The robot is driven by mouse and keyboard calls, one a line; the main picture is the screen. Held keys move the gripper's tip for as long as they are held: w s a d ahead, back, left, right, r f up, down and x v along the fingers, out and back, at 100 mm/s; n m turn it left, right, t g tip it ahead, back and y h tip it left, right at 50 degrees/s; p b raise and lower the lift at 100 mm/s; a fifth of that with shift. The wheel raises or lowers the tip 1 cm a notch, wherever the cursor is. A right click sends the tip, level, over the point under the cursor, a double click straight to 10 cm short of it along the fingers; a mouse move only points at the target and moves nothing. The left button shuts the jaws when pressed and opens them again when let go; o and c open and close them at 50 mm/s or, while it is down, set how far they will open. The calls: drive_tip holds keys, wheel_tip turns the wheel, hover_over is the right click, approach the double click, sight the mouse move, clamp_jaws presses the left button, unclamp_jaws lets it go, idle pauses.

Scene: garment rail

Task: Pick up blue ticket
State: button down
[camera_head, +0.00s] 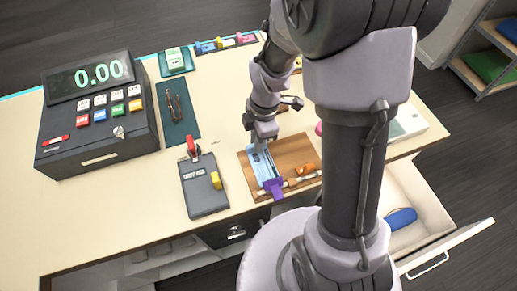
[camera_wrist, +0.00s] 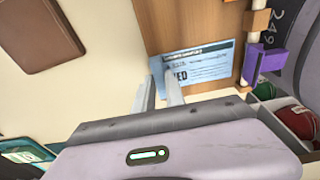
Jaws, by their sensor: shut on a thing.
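The blue ticket (camera_head: 264,168) is a light blue printed slip over the wooden board (camera_head: 287,146) in the head view. In the wrist view the ticket (camera_wrist: 207,66) shows dark print, and its near edge lies at my fingertips. My gripper (camera_head: 258,146) is at the far end of the ticket, its fingers close together and shut on that edge. The gripper also shows in the wrist view (camera_wrist: 162,86). I cannot tell whether the ticket is lifted clear of the board.
A purple clip (camera_head: 274,187) is at the board's front edge, near an orange piece (camera_head: 305,169). A dark device with a red lever (camera_head: 204,188) stands left of the board. A cash register (camera_head: 98,112) is farther left. An open drawer (camera_head: 437,213) juts out at right, holding a blue item (camera_head: 402,219).

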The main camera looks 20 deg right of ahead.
wheel_tip(320, 180, up, 15)
drive_tip(key=p, duration=0.8)
